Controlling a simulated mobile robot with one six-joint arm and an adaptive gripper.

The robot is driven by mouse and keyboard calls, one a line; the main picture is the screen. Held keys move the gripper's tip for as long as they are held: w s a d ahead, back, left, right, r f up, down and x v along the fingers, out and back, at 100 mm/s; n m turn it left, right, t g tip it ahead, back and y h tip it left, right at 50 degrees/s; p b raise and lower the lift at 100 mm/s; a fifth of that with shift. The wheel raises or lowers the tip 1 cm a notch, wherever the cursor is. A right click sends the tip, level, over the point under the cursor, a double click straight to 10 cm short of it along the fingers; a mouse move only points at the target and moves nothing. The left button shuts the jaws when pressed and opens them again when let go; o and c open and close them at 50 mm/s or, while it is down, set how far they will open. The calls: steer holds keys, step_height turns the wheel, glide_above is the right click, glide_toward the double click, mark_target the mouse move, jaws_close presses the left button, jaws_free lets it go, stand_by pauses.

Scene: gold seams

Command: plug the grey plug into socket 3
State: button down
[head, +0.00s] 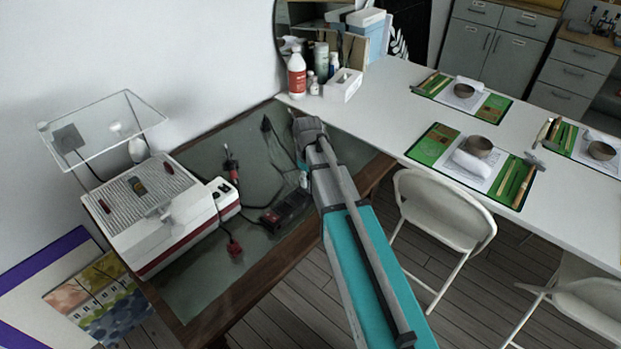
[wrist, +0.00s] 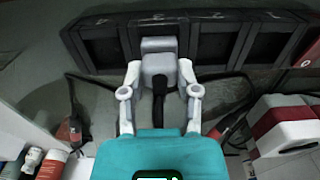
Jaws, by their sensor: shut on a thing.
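My gripper (wrist: 160,72) is shut on the grey plug (wrist: 158,46), which sits between its two pale fingers in the wrist view. A black cable (wrist: 160,84) runs from the plug back toward my gripper. The plug lies over the second opening from the left in a dark socket strip (wrist: 190,68). I cannot tell whether it is in that opening or just in front of it. The small labels above the openings are too faint to read for certain. In the head view, the strip (head: 287,209) lies left of my arm, and the plug is not clear.
A white and red machine (head: 158,215) stands left on the green-topped table (head: 190,298). A white block with black switches (head: 225,197) stands beside it. Red plugs (head: 235,247) and loose cables lie around the strip. Bottles (head: 297,75) stand at the back.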

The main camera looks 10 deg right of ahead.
steer(key=shift+f, duration=0.2)
steer(key=shift+c, duration=1.3)
jaws_free()
steer(key=shift+r, duration=0.1)
